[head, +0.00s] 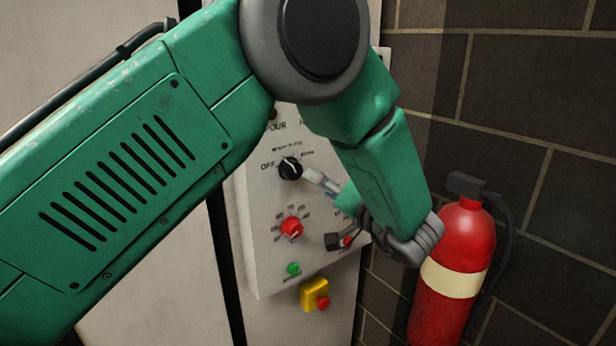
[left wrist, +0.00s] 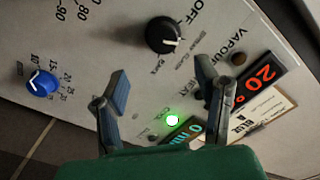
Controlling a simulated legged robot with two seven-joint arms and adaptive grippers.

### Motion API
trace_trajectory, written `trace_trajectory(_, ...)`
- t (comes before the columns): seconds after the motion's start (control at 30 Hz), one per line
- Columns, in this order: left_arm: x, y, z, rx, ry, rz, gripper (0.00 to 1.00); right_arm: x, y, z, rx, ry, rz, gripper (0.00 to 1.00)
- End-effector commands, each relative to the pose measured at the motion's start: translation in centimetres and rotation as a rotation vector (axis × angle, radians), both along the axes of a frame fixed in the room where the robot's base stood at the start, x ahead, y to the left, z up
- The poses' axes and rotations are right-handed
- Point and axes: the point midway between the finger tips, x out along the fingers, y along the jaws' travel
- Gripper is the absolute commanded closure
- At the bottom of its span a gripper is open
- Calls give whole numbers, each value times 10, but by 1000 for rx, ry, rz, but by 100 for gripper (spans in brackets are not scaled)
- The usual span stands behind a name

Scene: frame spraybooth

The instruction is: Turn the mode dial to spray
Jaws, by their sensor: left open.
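The mode dial (head: 290,168) is a black round knob on the grey control panel (head: 268,255), with OFF to its left and small print above. Its white mark tilts up-left in the head view; I cannot tell exactly which label it meets. In the left wrist view the dial (left wrist: 163,35) lies beyond the fingertips, a little above the gap between them. My left gripper (left wrist: 163,88) is open and empty, apart from the dial. In the head view a pale finger shows just right of the dial, and my forearm hides part of the panel.
A red knob (head: 292,228), a green button (head: 293,268) and a yellow box (head: 314,295) with a red button sit lower. The left wrist view shows a blue knob (left wrist: 40,82) and a red display (left wrist: 262,78). A fire extinguisher (head: 455,285) stands right, by a dark block wall.

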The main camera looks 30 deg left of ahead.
Motion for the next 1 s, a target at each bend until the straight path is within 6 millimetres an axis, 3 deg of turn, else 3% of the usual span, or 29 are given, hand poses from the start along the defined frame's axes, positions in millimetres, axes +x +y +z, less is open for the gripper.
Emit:
trace_trajectory(0.23, -10, -27, 0, 0, -1, -1, 43, 0, 0, 0, 0, 0, 0, 100)
trace_trajectory(0.8, -10, -29, -3, 0, -1, -5, 43, 3, 0, -2, 0, 2, 0, 100)
trace_trajectory(0.87, -9, -26, -15, -1, -2, -29, 43, 3, 0, -7, 0, 2, 0, 100)
trace_trajectory(0.97, -3, -17, -57, -17, -4, -119, 43, 3, 0, -23, 0, 2, 0, 100)
trace_trajectory(1.0, 0, -13, -82, -34, -1, -173, 43, 3, 0, -32, 0, 3, 0, 100)
